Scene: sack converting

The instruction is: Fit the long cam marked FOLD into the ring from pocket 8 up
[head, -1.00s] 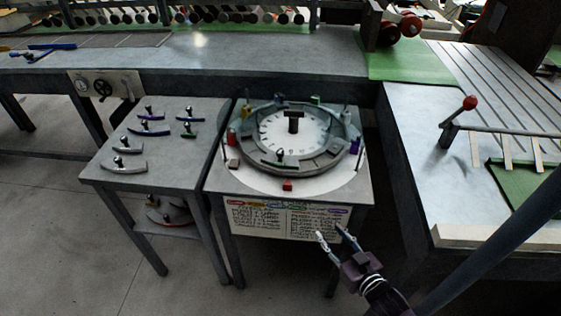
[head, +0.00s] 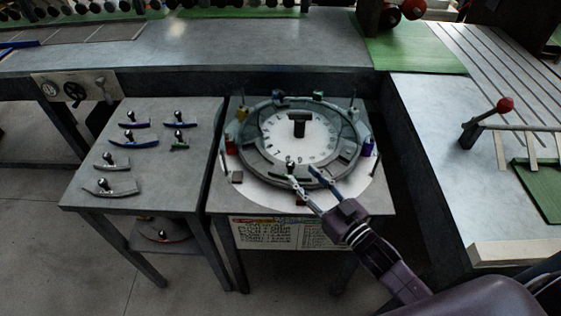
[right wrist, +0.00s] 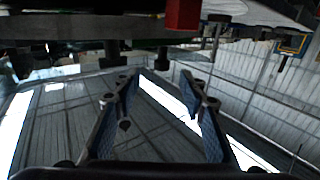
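The grey ring (head: 247,158) lies on a white disc with a dial and a dark central post. A dark-knobbed piece (head: 290,168) sits at the ring's near side, partly behind my fingers. Curved cams lie on the left side table, including a purple one (head: 133,124), a blue one (head: 140,141) and two long grey ones (head: 113,164) (head: 110,189). I cannot read FOLD or pocket numbers. My right gripper (head: 297,177) is at the ring's near edge, fingers apart and empty. The right wrist view shows its open fingers (right wrist: 160,95) too. My left gripper is not in view.
A red block (right wrist: 183,14) is above the fingers in the right wrist view. Thin upright posts (head: 374,170) stand around the disc. A printed board (head: 275,234) hangs on the stand's front. A bench with a red-knobbed lever (head: 504,104) is at right.

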